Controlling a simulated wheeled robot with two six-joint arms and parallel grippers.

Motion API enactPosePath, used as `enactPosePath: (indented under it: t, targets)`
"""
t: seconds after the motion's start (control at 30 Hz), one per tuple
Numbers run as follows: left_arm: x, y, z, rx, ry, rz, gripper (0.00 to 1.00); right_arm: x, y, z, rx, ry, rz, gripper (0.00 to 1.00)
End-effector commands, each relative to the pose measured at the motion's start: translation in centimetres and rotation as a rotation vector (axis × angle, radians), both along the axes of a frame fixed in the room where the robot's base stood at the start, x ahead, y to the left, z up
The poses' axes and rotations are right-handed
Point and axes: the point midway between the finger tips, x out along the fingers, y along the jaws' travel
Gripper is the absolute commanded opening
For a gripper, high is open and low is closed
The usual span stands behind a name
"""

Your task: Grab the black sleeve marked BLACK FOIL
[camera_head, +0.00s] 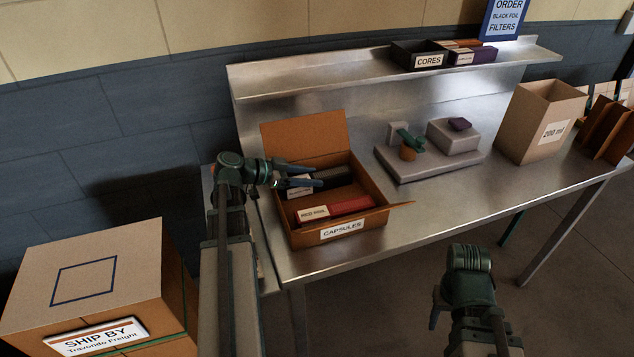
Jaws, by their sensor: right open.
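The open cardboard box labelled CAPSULES (342,229) stands on the left end of the steel bench. Inside it, a black sleeve (334,175) lies toward the back, with a white label at its left end that my gripper partly covers, so its words cannot be read. A red sleeve marked RED FOIL (352,205) lies in front of it. My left gripper (316,176) is over the box's left side, fingers parted, at the left end of the black sleeve; contact cannot be made out. My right gripper (436,307) is low in front of the bench, open and away from the box.
A grey device (430,165) stands mid-bench, with a tan 200 ml box (541,125) to its right. A CORES bin (420,56) sits on the raised shelf (330,80). A SHIP BY carton (90,280) stands at lower left. The bench front is clear.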

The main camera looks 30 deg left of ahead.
Motion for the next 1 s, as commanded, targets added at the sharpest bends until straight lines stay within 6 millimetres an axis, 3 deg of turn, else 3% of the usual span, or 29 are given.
enactPosePath:
  t: [0.03, 0.2, 0.63, 1.0]
  targets:
    - [0.0, 0.0, 0.0, 0.000, 0.000, 0.000, 0.29, 0.0, 0.0, 0.0, 0.000, 0.000, 0.000, 0.50]
    - [0.0, 0.0, 0.0, 0.000, 0.000, 0.000, 0.00, 0.0, 0.0, 0.0, 0.000, 0.000, 0.000, 0.50]
    - [0.0, 0.0, 0.8, -0.001, -0.001, 0.000, 0.00, 0.0, 0.0, 0.8, 0.000, 0.000, 0.000, 0.50]
    - [0.0, 0.0, 5.6, 0.000, 0.000, 0.000, 0.00, 0.0, 0.0, 5.6, 0.000, 0.000, -0.001, 0.50]
